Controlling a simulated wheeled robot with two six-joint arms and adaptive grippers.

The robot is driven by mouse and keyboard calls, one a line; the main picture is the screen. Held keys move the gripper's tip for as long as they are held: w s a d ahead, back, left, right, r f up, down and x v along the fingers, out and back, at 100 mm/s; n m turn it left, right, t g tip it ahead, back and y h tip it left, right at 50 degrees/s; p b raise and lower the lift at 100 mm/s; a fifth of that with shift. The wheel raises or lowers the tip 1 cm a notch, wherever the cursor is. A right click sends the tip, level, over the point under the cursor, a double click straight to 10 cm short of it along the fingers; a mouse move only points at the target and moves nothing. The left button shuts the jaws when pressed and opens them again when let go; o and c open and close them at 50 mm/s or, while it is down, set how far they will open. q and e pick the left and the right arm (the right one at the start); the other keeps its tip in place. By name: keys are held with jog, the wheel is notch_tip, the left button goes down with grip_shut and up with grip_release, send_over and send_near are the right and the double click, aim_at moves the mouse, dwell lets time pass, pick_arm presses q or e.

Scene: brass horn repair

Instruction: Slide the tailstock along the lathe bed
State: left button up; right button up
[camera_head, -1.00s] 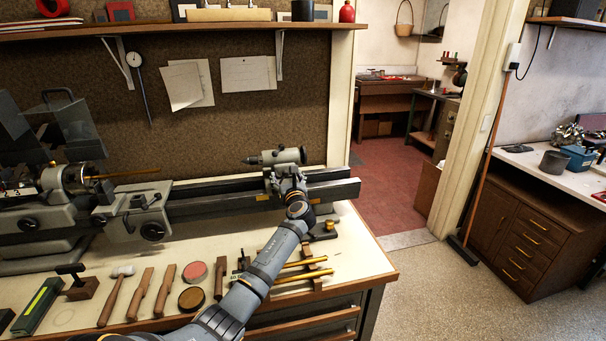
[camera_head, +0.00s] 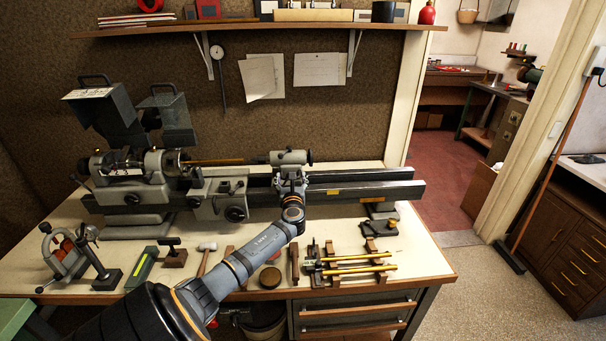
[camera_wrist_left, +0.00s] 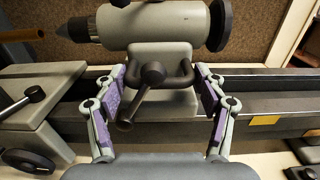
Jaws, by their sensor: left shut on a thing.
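The grey tailstock (camera_head: 290,157) stands upright on the lathe bed (camera_head: 345,192), just right of the carriage (camera_head: 218,196). My left gripper (camera_head: 290,182) is at its front, low on its body. In the left wrist view, the gripper's two purple-padded fingers (camera_wrist_left: 158,82) close around the looped handle part at the base of the tailstock (camera_wrist_left: 165,27). The tailstock's pointed tip faces left toward a brass rod (camera_head: 213,162) held in the headstock (camera_head: 155,165), with a small gap. My right gripper is not in view.
The bed's right part is bare, with a yellow mark (camera_head: 333,192). In front on the bench lie a mallet (camera_head: 207,247), a round tin (camera_head: 270,278) and brass rods on wooden rests (camera_head: 360,264). A shelf (camera_head: 270,27) hangs above.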

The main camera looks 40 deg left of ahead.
pick_arm(q)
jog(key=shift+s+a, duration=0.7)
jog(key=shift+s, duration=0.1)
jog(key=o, duration=1.4)
jog(key=v, duration=1.2)
